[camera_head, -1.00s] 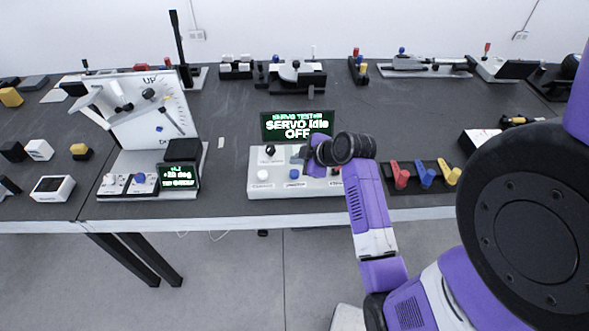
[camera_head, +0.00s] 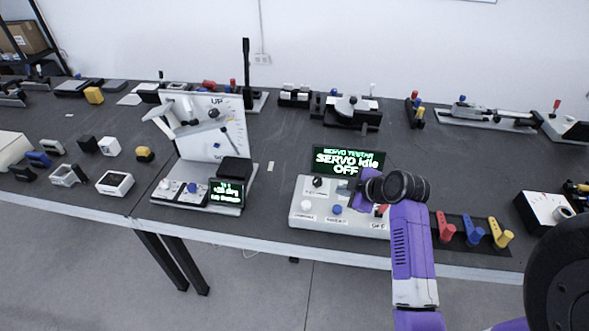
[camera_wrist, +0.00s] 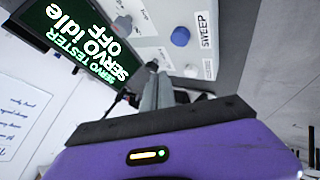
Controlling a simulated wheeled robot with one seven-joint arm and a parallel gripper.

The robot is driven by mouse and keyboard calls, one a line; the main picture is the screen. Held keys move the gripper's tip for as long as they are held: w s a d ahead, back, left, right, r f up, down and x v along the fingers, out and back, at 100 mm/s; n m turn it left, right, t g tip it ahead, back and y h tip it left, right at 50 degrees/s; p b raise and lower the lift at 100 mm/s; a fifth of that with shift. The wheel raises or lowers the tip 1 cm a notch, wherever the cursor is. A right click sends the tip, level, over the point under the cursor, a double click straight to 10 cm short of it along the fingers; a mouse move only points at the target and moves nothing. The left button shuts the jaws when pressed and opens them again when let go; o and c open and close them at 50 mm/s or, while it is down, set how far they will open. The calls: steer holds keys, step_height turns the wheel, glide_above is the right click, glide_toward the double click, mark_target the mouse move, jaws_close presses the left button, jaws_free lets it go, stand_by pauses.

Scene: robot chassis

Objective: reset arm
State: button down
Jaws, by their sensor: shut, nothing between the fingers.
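My purple arm reaches over the table from the lower right in the head view. My gripper (camera_head: 350,186) is over the right part of the servo tester's white panel (camera_head: 297,211). The wrist view shows its grey fingers (camera_wrist: 157,92) shut and empty, close above the panel. I cannot tell whether they touch it. The tester's screen (camera_head: 348,160) reads "SERVO idle OFF". The panel has a black knob (camera_head: 317,182), a white button (camera_head: 307,205) and a blue button (camera_head: 337,210). A red part (camera_head: 382,210) shows partly behind my arm.
Red, blue and yellow levers (camera_head: 473,232) stand right of my arm. A white dial board (camera_head: 212,130) with a small screen (camera_head: 227,193) stands to the left. Several devices line the back edge. The table's front edge (camera_head: 270,250) is near; bare table lies behind the tester.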

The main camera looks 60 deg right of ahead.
steer(key=shift+d+r+m, duration=0.15)
steer(key=shift+d+m, duration=0.1)
steer(key=shift+m, duration=0.15)
steer(key=d+r+m+t+h, duration=0.1)
steer(key=d+r+m+h, duration=0.2)
steer(key=r+m+h, duration=0.25)
steer(key=s+a+r+m+t+b, duration=0.1)
steer(key=a+t, duration=0.1)
steer(key=a, duration=0.8)
steer(key=s+a+r+m+t+b, duration=0.1)
steer(key=a+r+m+t, duration=0.15)
steer(key=a, duration=0.75)
steer(key=s+a+n+y+b, duration=0.1)
steer(key=s+a+n+y, duration=0.2)
steer(key=s+a, duration=0.4)
steer(key=s+a+f+n+t+y+b, duration=0.1)
steer(key=s+a+n+y, duration=0.2)
steer(key=a, duration=1.2)
steer(key=s+y, duration=0.3)
steer(key=s, duration=0.1)
steer(key=shift+f, duration=0.15)
steer(key=c, duration=2.1)
jaws_free()
steer(key=shift+y, duration=0.25)
